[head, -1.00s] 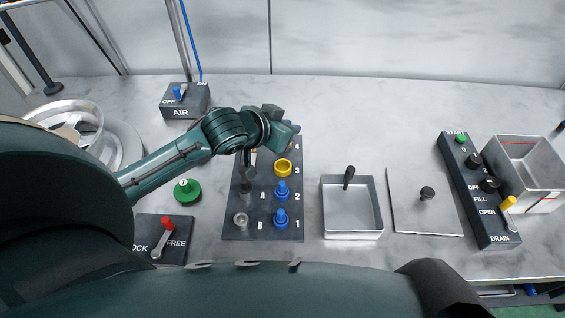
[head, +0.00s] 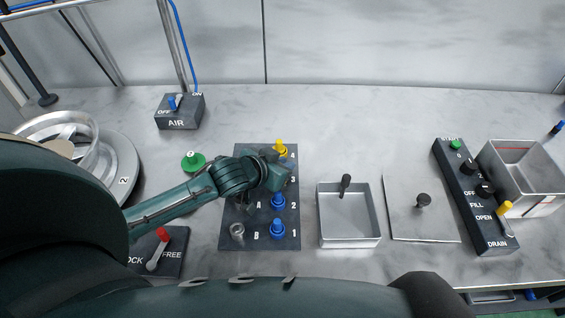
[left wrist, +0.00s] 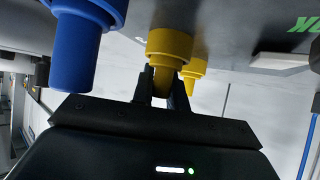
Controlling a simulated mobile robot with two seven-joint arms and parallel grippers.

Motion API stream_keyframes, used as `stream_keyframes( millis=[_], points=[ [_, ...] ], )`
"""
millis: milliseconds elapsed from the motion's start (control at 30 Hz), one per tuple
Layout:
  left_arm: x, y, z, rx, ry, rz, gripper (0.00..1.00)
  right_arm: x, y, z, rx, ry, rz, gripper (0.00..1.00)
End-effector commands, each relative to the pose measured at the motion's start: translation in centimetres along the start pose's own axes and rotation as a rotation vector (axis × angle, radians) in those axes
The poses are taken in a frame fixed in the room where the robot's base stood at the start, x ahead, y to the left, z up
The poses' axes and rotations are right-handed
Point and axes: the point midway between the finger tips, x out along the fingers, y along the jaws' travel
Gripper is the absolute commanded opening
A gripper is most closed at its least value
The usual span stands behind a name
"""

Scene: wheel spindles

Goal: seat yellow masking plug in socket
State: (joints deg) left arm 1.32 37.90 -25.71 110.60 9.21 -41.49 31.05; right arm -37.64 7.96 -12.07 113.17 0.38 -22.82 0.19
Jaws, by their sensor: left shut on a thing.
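The dark plug board (head: 257,218) lies mid-table, with spots numbered 1 to 4 and lettered A and B. Blue plugs stand at 1 (head: 278,228) and 2 (head: 278,201). A yellow plug (head: 280,147) stands at 4. My left gripper (head: 268,180) is over spot 3 and hides it from the head view. In the left wrist view, its fingers (left wrist: 163,88) are shut on a yellow plug (left wrist: 168,45), between a blue plug (left wrist: 78,45) and another yellow plug (left wrist: 194,70). An empty-looking grey socket (head: 237,231) is beside B. Socket A is mostly hidden.
A metal tray (head: 348,243) with a black knob and a flat plate (head: 410,225) lie right of the board. Further right are a control box (head: 470,190) and a bin (head: 525,175). The AIR switch box (head: 180,112) and a green knob (head: 193,161) are left.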

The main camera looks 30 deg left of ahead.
Motion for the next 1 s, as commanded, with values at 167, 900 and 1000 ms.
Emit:
stream_keyframes(
  millis=[167, 900, 1000],
  points=[
    [0.1, 0.0, 0.1, 0.000, 0.000, 0.000, 0.25, 0.0, 0.0, 0.0, 0.001, 0.001, 0.000, 0.36],
    [-5.0, 0.0, 0.0, 0.002, -0.002, 0.001, 0.37, -0.1, 0.0, -0.1, 0.000, 0.001, -0.001, 0.36],
    [-7.3, 0.0, 0.0, 0.002, -0.003, 0.001, 0.37, -0.1, -0.1, -0.1, 0.000, 0.000, -0.001, 0.36]
  ],
)
